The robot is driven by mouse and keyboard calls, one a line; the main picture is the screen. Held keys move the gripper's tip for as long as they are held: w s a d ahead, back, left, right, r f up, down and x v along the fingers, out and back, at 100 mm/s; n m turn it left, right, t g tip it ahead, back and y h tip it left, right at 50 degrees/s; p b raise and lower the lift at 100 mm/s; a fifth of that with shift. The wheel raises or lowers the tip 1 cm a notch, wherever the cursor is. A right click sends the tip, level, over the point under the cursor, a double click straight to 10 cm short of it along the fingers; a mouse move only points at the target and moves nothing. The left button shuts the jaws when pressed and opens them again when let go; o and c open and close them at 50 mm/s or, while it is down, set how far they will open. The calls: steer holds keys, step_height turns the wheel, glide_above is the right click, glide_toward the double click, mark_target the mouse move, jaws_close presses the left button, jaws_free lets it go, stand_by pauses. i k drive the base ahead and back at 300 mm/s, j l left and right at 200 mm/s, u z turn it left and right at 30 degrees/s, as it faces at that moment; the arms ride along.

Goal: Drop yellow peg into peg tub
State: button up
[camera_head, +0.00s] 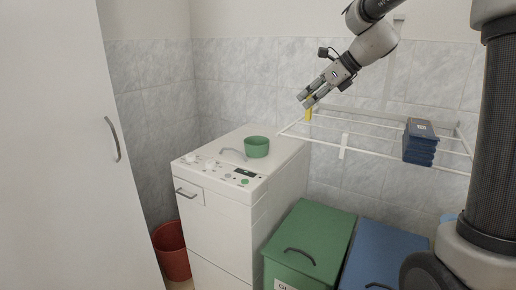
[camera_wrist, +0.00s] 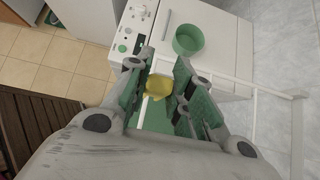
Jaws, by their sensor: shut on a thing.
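My gripper (camera_head: 309,98) is shut on the yellow peg (camera_head: 308,115), which hangs down from the fingertips near the left end of the white wall rack. In the wrist view the yellow peg (camera_wrist: 157,87) shows between the two fingers of my gripper (camera_wrist: 160,88). A green round tub (camera_head: 256,147), likely the peg tub, stands upright on top of the white washing machine, left of and below my gripper. In the wrist view the green tub (camera_wrist: 188,39) lies beyond the fingers, above and right of the peg. Its inside looks empty there.
The white rack (camera_head: 343,140) juts from the tiled wall, with dark blue folded items (camera_head: 420,142) on its right part. The washing machine (camera_head: 222,193) has a mostly clear top. Green (camera_head: 312,236) and blue (camera_head: 385,250) lidded bins stand right of it, a red bin (camera_head: 171,250) left.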

mark_target(260, 153)
steer(key=i+j+z, duration=0.1)
steer(key=j, duration=0.3)
steer(key=i+j+z, duration=0.15)
steer(key=j, duration=0.25)
steer(key=i+j+z, duration=0.1)
steer(key=j, duration=0.3)
steer(key=i+j+z, duration=0.15)
steer(key=j, duration=0.25)
steer(key=i+j+z, duration=0.1)
steer(key=j, duration=0.35)
steer(key=i, duration=0.1)
